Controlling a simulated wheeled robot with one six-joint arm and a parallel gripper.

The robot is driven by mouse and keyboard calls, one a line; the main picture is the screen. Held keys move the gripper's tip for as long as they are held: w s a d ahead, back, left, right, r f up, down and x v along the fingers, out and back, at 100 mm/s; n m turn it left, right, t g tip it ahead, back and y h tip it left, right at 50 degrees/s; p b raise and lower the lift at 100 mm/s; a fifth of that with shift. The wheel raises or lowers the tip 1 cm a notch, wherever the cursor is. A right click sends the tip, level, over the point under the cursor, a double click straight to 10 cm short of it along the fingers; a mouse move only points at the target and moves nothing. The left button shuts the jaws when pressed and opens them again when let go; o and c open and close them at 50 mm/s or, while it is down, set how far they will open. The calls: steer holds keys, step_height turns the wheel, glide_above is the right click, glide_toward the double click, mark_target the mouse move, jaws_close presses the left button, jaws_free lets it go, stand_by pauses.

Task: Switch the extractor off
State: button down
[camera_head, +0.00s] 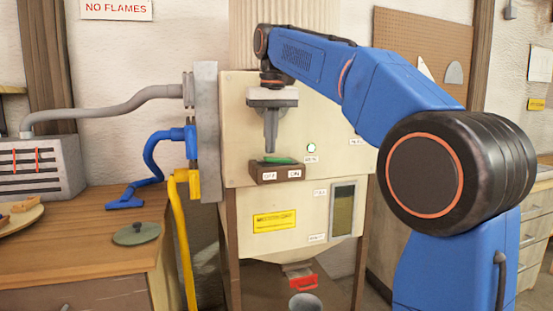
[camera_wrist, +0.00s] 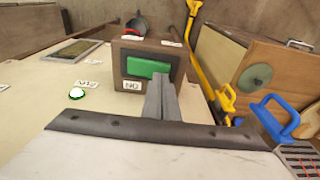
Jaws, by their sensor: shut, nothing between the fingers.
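The extractor is a cream cabinet (camera_head: 240,130) with a small brown switch box (camera_head: 262,179) on its front. A green rocker (camera_head: 280,160) sits in the box and also shows in the wrist view (camera_wrist: 147,67). Small labels on the box front are hard to read; one seems to read OFF. A label reading ON upside down (camera_wrist: 131,85) is beside the rocker in the wrist view. A lamp (camera_head: 311,147) on the panel glows pale green. My gripper (camera_head: 270,148) is shut and empty, pointing down just above the box. Its fingertips (camera_wrist: 160,80) partly overlap the rocker's edge in the wrist view; contact is unclear.
A workbench (camera_head: 85,235) with a round green lid (camera_head: 136,233) is farther left. A window (camera_head: 343,210) and yellow label (camera_head: 274,221) are below the box.

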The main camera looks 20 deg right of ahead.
mark_target(270, 158)
steer(key=shift+f, duration=0.7)
stand_by(0.6)
steer(key=shift+r, duration=0.1)
step_height(270, 158, up, 7)
stand_by(0.9)
steer(key=s+d+f+t, duration=0.1)
steer(key=s+d+f, duration=0.1)
steer(key=s+f, duration=0.9)
steer(key=s+d+f+t, duration=0.1)
steer(key=s+d+f, duration=0.1)
steer(key=s+f, duration=0.9)
steer(key=s+d+f+t, duration=0.1)
steer(key=s+d+f, duration=0.2)
steer(key=s+f, duration=0.8)
step_height(270, 158, down, 10)
steer(key=shift+s+r, duration=0.15)
steer(key=shift+r, duration=0.05)
